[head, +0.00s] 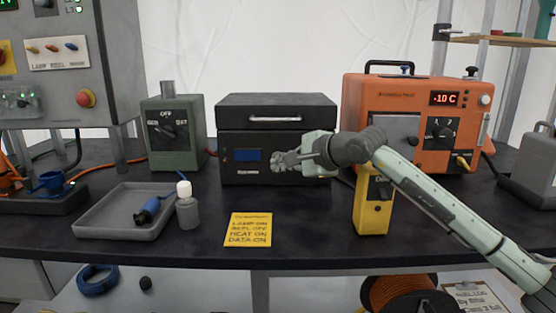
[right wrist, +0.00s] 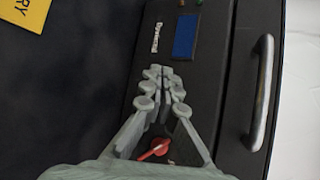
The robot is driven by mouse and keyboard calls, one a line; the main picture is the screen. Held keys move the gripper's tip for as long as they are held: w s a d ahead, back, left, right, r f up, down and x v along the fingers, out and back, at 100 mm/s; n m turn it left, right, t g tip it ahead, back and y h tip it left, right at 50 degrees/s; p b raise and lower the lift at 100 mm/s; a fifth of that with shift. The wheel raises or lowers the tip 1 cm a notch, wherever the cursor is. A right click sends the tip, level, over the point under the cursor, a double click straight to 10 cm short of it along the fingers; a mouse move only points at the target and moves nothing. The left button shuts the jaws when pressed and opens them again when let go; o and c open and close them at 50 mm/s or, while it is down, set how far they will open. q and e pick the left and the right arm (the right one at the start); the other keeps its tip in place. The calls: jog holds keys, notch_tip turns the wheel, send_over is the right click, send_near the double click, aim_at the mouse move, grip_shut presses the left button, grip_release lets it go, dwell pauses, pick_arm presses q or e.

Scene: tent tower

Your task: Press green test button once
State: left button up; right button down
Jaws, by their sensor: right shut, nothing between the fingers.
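The black box unit (head: 276,112) stands in the middle of the bench, with a blue display (head: 248,155) on its front. In the right wrist view the blue display (right wrist: 187,36) shows too, and a small green spot (right wrist: 198,3) sits beside it at the top edge. I cannot tell whether this spot is the green test button. My right gripper (head: 276,160) is shut and empty in front of the box, right of the display. In the right wrist view its fingertips (right wrist: 161,73) are below the display; contact is unclear. A red pointer knob (right wrist: 154,149) shows between the fingers. My left gripper is not in view.
A green box with a dial (head: 173,130) stands left, an orange device (head: 410,105) right. A yellow handheld unit (head: 373,205) is under my right arm. A grey panel (head: 70,85) is far left.

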jog(key=shift+w, duration=0.1)
jog(key=shift+w+b, duration=0.3)
jog(key=shift+w, duration=0.5)
dwell(0.6)
dwell(0.3)
jog(key=shift+s+b, duration=0.6)
jog(key=shift+s, duration=0.25)
